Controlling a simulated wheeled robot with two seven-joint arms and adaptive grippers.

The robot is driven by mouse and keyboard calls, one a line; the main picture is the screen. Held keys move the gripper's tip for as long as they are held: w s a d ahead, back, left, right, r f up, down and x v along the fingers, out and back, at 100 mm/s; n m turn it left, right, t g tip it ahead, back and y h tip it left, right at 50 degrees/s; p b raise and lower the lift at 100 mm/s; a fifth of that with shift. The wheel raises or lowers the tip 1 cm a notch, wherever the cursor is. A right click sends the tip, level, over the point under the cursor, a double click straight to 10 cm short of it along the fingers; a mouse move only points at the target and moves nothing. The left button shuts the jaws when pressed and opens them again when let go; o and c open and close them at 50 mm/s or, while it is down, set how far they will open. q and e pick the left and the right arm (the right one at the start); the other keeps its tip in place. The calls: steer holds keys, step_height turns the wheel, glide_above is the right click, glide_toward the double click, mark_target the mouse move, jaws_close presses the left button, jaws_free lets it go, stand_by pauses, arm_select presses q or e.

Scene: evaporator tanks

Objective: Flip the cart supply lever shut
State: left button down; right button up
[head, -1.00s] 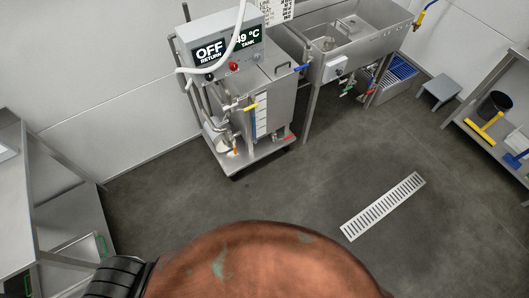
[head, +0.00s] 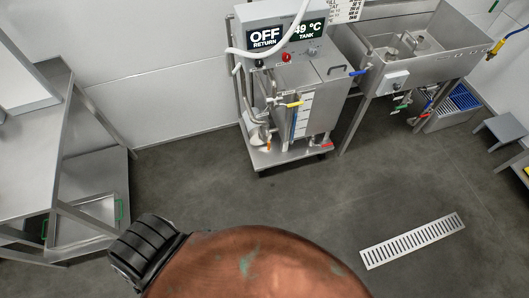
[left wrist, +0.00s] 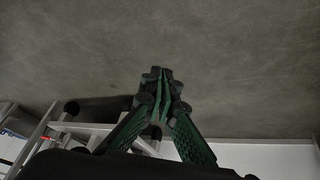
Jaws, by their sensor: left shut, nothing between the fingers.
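The steel cart (head: 297,85) stands against the back wall in the head view, with a display box (head: 277,38) reading OFF RETURN and 49 °C TANK. Several coloured levers show on and by it: a yellow lever (head: 294,104) at the front, a red lever (head: 327,145) low at the right, and a blue lever (head: 357,73) at the upper right. I cannot tell which is the supply lever or how it is set. My left gripper (left wrist: 161,78) shows in the left wrist view, green fingers together and empty, with bare floor behind it. No gripper shows in the head view.
A steel sink (head: 400,50) stands right of the cart, with a blue crate (head: 455,102) beneath. A steel table (head: 30,150) is at the left. A grey stool (head: 501,130) is at the right. Floor before the cart is open, with a flat drain grate (head: 412,240).

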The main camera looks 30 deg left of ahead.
arm_select(q)
steer(key=w+a+r+n+t+b, duration=0.2)
steer(key=w+b, duration=0.2)
steer(key=w, duration=0.4)
steer(key=w+a+r+n+t+b, duration=0.1)
steer(key=w+a+n+t+b, duration=0.15)
steer(key=w, duration=0.55)
steer(key=w+a+r+n+t+b, duration=0.2)
steer(key=w+b, duration=0.2)
steer(key=w, duration=0.4)
arm_select(e)
steer(key=w+a, duration=0.2)
steer(key=w, duration=0.4)
arm_select(q)
steer(key=w+r+n+t+h+b, duration=0.2)
steer(key=w+r+n+t+b, duration=0.4)
steer(key=w+r+b, duration=0.3)
steer(key=w+r+n, duration=0.1)
steer(key=w, duration=0.3)
steer(key=shift+w+d+r+h, duration=0.15)
steer(key=shift+d+r+h, duration=0.05)
steer(key=shift+r+h, duration=0.15)
arm_select(e)
step_height(320, 180, up, 9)
steer(key=w+a+g, duration=0.1)
steer(key=w, duration=0.1)
steer(key=shift+f+m+y, duration=0.15)
steer(key=shift+m+y, duration=0.15)
steer(key=shift+w, duration=0.1)
